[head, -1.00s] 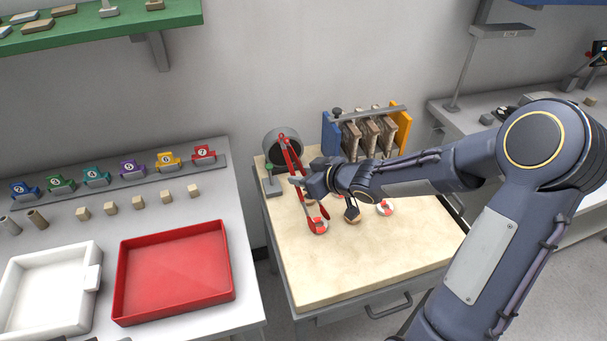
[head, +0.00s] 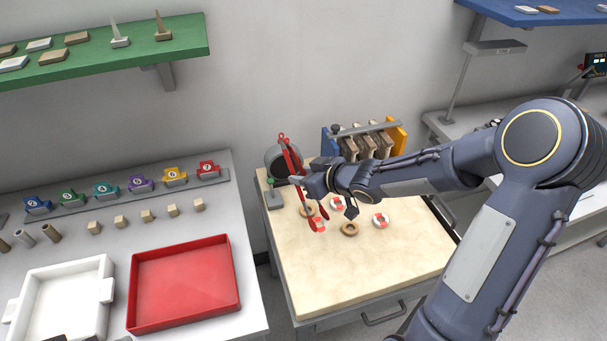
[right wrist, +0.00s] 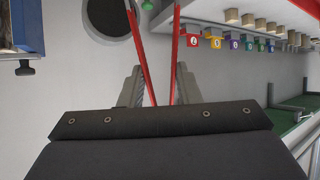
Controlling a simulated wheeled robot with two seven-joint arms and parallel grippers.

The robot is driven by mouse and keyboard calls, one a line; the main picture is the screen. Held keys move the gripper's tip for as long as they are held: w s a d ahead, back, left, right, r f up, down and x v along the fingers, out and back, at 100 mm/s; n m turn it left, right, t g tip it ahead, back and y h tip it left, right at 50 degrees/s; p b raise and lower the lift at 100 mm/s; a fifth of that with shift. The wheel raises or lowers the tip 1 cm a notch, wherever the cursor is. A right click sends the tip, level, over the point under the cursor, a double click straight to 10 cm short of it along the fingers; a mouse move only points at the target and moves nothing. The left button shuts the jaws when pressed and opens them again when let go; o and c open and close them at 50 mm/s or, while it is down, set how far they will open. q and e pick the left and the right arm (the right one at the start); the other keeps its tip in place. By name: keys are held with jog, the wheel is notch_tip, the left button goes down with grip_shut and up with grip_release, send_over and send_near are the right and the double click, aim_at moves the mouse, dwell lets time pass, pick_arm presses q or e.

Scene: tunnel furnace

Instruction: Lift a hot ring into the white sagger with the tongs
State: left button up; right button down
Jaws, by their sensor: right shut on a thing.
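My right gripper (head: 302,182) is shut on the red tongs (head: 291,160), which hang with their tips down over the cream tabletop. The tongs also show in the right wrist view (right wrist: 192,62), their two red arms spread apart. A red-and-white ring (head: 318,223) shows at the tong tips and seems held between them; its exact contact is too small to tell. Other red-and-white rings (head: 381,221) (head: 338,203) and brown rings (head: 350,229) (head: 307,211) lie on the tabletop. The white sagger, a shallow square tray (head: 104,290), is at the lower left. My left gripper is not in view.
A red tray (head: 236,262) lies between the white one and the cream table (head: 400,265). Small blocks (head: 147,216) and numbered coloured holders (head: 140,183) line the back of the left bench. A dark round opening (head: 280,163) and a rack (head: 365,143) stand behind the rings.

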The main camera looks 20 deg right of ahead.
jog(key=shift+r+p, duration=2.65)
jog(key=shift+r, duration=0.4)
